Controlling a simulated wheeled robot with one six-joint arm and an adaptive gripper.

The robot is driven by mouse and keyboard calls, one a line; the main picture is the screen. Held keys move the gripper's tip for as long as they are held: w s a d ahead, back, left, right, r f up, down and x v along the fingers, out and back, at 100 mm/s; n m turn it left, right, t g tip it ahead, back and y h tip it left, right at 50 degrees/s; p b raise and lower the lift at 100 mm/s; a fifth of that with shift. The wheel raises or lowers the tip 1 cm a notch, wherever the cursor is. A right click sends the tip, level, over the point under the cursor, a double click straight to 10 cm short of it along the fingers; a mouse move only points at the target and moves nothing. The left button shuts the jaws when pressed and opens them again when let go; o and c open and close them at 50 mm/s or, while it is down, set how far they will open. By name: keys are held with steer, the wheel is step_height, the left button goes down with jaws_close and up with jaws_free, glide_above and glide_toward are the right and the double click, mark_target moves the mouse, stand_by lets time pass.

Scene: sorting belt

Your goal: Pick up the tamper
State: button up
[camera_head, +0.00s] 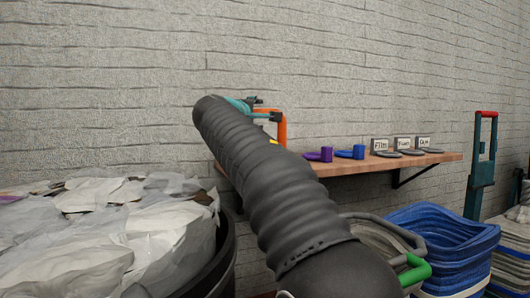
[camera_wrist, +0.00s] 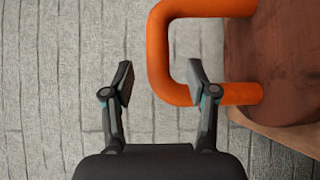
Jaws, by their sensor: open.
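An orange looped handle (camera_head: 282,130), which I take to be the tamper's, shows at the left end of the wooden shelf, partly hidden by my arm. In the wrist view the orange loop (camera_wrist: 158,50) enters from the upper right. Its rounded left side appears between my fingers, and the right finger overlaps its lower bar. My gripper (camera_wrist: 160,82) is open, with its fingers apart and not closed on the handle. I cannot tell the depth between them. In the head view my gripper (camera_head: 254,101) is small, just above and left of the orange handle.
The wooden shelf (camera_head: 424,161) runs along the brick wall. It bears purple (camera_head: 326,154) and blue (camera_head: 359,152) pieces and several labelled signs (camera_head: 403,143). A dark bin of pale crumpled sheets (camera_head: 130,240) stands left. Blue stacked material (camera_head: 440,235) and a teal upright tool (camera_head: 482,165) stand right.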

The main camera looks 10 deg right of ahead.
mark_target(282, 126)
steer(key=shift+d+p+x, duration=0.25)
steer(key=shift+p+x, duration=0.65)
steer(key=shift+x, duration=1.85)
steer(key=shift+s+r, duration=0.15)
steer(key=shift+s, duration=0.05)
jaws_close()
steer(key=shift+r, duration=0.1)
